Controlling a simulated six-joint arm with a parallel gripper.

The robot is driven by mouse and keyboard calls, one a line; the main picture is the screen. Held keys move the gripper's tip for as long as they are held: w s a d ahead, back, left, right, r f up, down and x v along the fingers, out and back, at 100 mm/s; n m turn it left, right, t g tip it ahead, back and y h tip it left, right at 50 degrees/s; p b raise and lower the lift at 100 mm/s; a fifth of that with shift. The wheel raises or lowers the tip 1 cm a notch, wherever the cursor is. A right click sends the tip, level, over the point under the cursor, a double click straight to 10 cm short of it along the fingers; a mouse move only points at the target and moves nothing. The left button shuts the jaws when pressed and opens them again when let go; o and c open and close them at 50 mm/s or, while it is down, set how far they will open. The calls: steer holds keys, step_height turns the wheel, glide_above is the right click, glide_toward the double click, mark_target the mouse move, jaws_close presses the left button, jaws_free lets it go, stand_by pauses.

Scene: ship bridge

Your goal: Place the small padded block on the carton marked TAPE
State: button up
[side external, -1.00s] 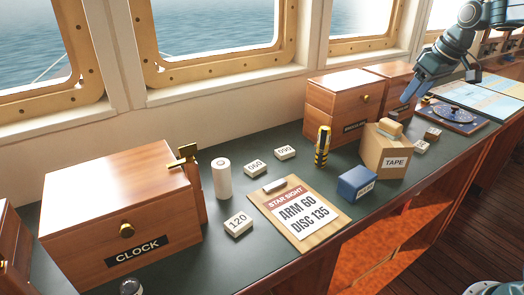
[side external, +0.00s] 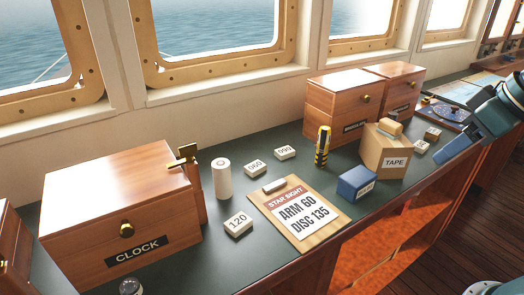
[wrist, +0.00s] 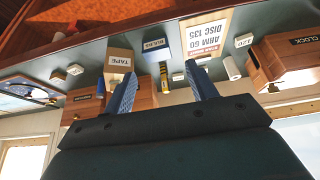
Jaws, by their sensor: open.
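The TAPE carton (side external: 384,160) is a tan box with a white label, standing on the dark green counter right of centre in the side view. A small tan block with rounded edges (side external: 390,127), which looks like the padded block, lies on top of it, with no finger touching it. The carton also shows in the wrist view (wrist: 118,62), partly behind a finger. My gripper (side external: 445,158) is to the right of the carton, near the counter's front edge and apart from it. In the wrist view my two blue fingers (wrist: 163,92) are spread with nothing between them.
A clipboard (side external: 300,213), a white cylinder (side external: 222,179) and numbered blocks (side external: 239,224) lie further left.

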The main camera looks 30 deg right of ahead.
steer(key=s, duration=0.1)
steer(key=s+f, duration=0.1)
steer(key=s+a+f, duration=0.1)
steer(key=s, duration=0.1)
